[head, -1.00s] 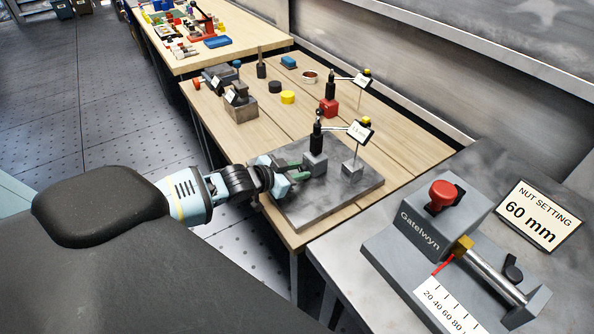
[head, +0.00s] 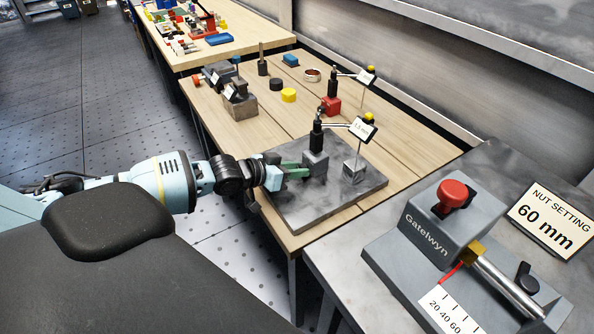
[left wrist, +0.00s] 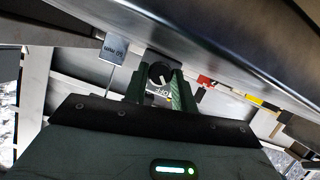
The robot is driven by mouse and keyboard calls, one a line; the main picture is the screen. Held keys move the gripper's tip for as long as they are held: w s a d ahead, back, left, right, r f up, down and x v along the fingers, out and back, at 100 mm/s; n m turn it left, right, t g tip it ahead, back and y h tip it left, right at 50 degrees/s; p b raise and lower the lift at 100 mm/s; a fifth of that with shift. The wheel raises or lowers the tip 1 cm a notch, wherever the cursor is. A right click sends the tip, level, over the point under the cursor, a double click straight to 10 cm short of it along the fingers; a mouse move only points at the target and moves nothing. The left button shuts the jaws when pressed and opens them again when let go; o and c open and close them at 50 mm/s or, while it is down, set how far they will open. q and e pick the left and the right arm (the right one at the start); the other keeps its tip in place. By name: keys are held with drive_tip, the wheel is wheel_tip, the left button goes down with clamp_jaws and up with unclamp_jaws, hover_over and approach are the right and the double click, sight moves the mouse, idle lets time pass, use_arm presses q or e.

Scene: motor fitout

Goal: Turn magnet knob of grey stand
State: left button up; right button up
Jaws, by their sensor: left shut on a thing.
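The grey stand (head: 316,161) has a grey block base with a black post and an arm, and it stands on a dark stone plate (head: 345,206). My left gripper (head: 300,170) reaches in from the left, level and low, at the left face of the grey base. In the left wrist view the round black magnet knob (left wrist: 158,72) with a pale pointer mark sits between the two green fingers of the gripper (left wrist: 161,88). The fingers are shut on the knob. A label under it seems to read "OFF". In the head view the gripper hides the knob. My right gripper is not in view.
A small block with a thin rod (head: 352,172) stands right of the grey stand. A red stand (head: 331,106) is behind. A grey Gatelwyn fixture (head: 452,205) fills the right front, beside a 60 mm sign (head: 547,220). The plate's front is clear.

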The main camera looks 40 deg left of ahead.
use_arm(q)
drive_tip(key=o, duration=0.9)
drive_tip(key=shift+o, duration=0.5)
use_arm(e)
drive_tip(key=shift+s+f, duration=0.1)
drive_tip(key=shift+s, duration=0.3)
use_arm(q)
drive_tip(key=shift+p+v, duration=0.85)
drive_tip(key=shift+v, duration=3.05)
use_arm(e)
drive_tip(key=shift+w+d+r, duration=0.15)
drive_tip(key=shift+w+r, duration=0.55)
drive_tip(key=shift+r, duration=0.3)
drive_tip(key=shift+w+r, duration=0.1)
